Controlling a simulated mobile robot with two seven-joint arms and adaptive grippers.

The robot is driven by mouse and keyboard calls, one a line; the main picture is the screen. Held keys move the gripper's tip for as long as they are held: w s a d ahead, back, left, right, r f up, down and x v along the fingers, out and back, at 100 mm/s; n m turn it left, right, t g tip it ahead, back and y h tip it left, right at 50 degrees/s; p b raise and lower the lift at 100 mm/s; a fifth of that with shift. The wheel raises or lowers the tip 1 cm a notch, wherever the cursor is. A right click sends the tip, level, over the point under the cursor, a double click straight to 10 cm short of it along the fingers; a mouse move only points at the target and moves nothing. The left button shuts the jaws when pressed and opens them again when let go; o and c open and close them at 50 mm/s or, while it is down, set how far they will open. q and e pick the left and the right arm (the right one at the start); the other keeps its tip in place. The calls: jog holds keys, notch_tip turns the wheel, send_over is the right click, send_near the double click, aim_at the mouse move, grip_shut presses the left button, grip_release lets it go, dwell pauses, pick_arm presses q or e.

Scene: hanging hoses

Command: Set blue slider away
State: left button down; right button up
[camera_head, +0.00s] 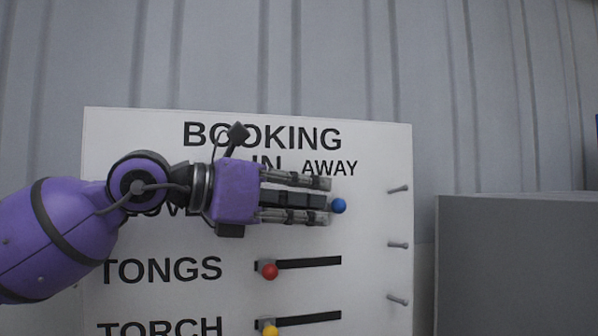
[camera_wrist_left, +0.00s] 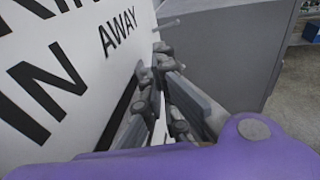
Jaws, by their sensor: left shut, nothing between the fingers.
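The white board (camera_head: 398,150) reads BOOKING, IN and AWAY, and its slots run left to right. The blue slider knob (camera_head: 338,205) sits at the right end of the top row, below AWAY. My left gripper (camera_head: 326,200) lies across that row, with its fingertips just left of the blue knob. It is shut with nothing held; whether it touches the knob I cannot tell. My arm and gripper hide most of the top row's label and slot. In the left wrist view the fingers (camera_wrist_left: 165,72) point along the board; the blue knob is not visible there.
Below, a red knob (camera_head: 269,271) on the TONGS row and a yellow knob (camera_head: 268,328) on the TORCH row are at the left. Several grey pegs (camera_head: 398,244) stick out at the board's right edge. A grey cabinet (camera_head: 515,265) stands further right.

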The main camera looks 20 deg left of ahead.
pick_arm(q)
jog(key=shift+r, duration=3.15)
